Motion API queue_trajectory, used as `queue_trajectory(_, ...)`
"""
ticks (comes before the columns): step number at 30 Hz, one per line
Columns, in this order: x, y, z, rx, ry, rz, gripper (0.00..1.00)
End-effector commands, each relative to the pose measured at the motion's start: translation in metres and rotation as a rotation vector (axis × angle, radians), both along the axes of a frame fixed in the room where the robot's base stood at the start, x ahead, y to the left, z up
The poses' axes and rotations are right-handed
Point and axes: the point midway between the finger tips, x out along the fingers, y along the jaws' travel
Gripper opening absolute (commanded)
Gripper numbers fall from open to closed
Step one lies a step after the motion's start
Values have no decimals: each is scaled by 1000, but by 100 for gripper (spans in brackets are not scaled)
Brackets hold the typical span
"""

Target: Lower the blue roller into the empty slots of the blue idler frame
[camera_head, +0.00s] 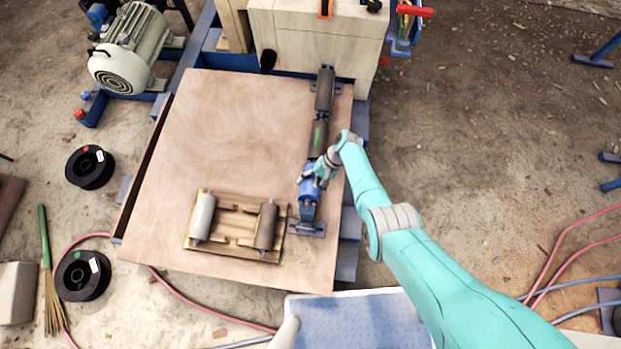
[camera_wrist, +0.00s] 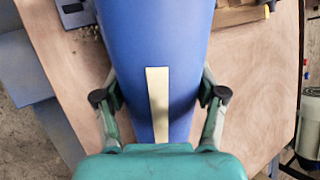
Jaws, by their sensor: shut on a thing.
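The blue roller (camera_head: 309,189) is at the near end of the idler frame (camera_head: 307,228), in line with two dark rollers. My gripper (camera_head: 322,172) is shut on the blue roller. In the wrist view the blue roller (camera_wrist: 158,50) fills the middle, with a pale strip along it and a finger of my gripper (camera_wrist: 160,100) on each side. The roller looks roughly in line with the frame. I cannot tell whether its ends sit in the slots. Most of the frame under the roller is hidden.
A wooden pallet (camera_head: 236,250) holding a light grey roller (camera_head: 202,217) and a dark roller (camera_head: 266,226) lies left of the frame on the wooden table (camera_head: 215,120). A motor (camera_head: 128,55) stands at the back left. The table's middle is clear.

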Motion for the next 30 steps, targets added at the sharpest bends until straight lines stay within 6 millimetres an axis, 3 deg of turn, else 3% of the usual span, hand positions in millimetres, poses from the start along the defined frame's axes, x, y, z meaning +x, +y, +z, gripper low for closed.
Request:
queue_trajectory(20,-4,1,-10,1,-2,0,1)
queue_trajectory(21,-4,1,-10,1,-2,0,78)
queue_trajectory(24,-5,1,-10,1,-2,0,100)
queue_trajectory(30,-5,1,-10,0,0,0,100)
